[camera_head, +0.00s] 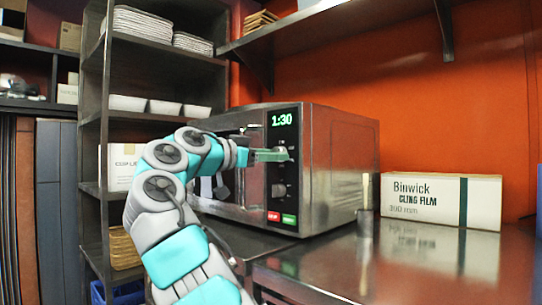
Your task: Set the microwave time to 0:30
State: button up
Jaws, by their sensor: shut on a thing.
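The microwave (335,160) stands on the steel counter, with its control panel facing left toward me. Its green display (282,119) reads 1:30. My gripper (284,154) is at the panel just below the display, shut on the upper knob, which the fingers mostly hide. A lower knob (278,190) shows below it, with nothing touching it. A red button (273,216) and a green button (289,219) sit at the panel's bottom. My arm covers part of the microwave door.
A cling film box (440,200) stands on the counter (400,260) right of the microwave. A dark shelf rack (95,120) with trays and boxes stands at the left. A wall shelf (345,25) hangs above. The front right counter is clear.

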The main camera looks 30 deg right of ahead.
grip_shut()
jog(key=shift+s+n+t+p, duration=0.1)
jog(key=shift+n+t+p, duration=0.3)
jog(key=shift+n+p, duration=4.2)
jog(key=n+b, duration=0.3)
jog(key=o, duration=0.7)
grip_release()
